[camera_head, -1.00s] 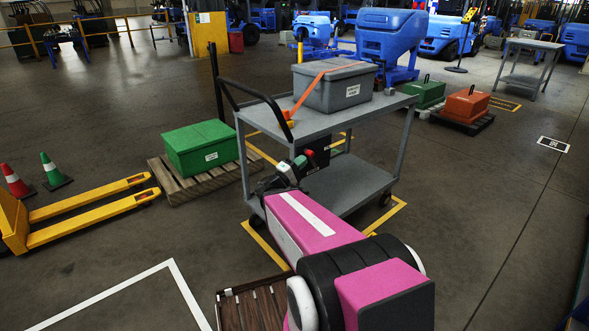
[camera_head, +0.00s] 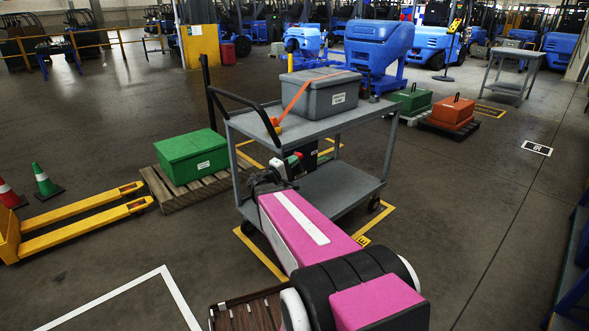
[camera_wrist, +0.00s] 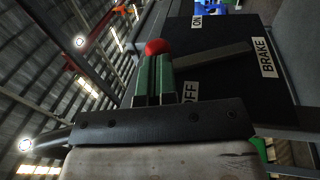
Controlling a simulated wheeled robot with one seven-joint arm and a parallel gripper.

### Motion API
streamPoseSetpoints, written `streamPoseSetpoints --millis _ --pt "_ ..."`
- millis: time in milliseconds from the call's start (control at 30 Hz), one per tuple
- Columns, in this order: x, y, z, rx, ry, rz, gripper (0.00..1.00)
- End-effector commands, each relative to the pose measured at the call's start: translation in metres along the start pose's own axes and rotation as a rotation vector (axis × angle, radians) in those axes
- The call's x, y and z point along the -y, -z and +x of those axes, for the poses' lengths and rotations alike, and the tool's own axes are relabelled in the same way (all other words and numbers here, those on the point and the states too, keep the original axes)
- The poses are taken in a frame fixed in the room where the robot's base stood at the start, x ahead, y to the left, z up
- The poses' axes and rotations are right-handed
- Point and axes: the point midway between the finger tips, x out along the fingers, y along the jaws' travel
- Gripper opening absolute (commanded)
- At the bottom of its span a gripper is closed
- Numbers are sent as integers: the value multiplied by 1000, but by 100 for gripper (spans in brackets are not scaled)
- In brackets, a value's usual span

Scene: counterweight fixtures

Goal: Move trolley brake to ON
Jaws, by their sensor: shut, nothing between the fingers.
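The grey trolley (camera_head: 338,118) stands ahead. A black brake plate (camera_head: 307,154) is below its top shelf. In the wrist view the brake plate (camera_wrist: 225,78) carries labels ON at the top, OFF lower down and BRAKE at the right. A grey lever bar (camera_wrist: 215,55) crosses the plate between ON and OFF. A red ball knob (camera_wrist: 156,47) shows at its left, just beyond my fingertips. My gripper (camera_wrist: 153,62) has green fingers, shut together and empty. In the head view my gripper (camera_head: 293,162) is at the plate. Whether it touches the knob I cannot tell.
A grey box (camera_head: 320,95) with an orange strap sits on the trolley top. A green crate (camera_head: 193,158) on a pallet and yellow pallet-truck forks (camera_head: 85,222) are at the left. Orange (camera_head: 453,112) and green boxes stand behind right. Floor at the right is clear.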

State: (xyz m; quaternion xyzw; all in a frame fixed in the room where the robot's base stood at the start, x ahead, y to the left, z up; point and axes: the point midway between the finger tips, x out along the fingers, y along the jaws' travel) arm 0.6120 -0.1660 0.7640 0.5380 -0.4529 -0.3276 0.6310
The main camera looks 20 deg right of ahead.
Motion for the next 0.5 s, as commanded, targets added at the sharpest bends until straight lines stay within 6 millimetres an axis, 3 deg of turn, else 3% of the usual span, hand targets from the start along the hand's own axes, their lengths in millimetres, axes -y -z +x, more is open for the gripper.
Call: streamPoseSetpoints --millis 233,500 --pt "-8 4 17 -2 120 9 0" --pt "-11 4 29 -4 130 7 0"
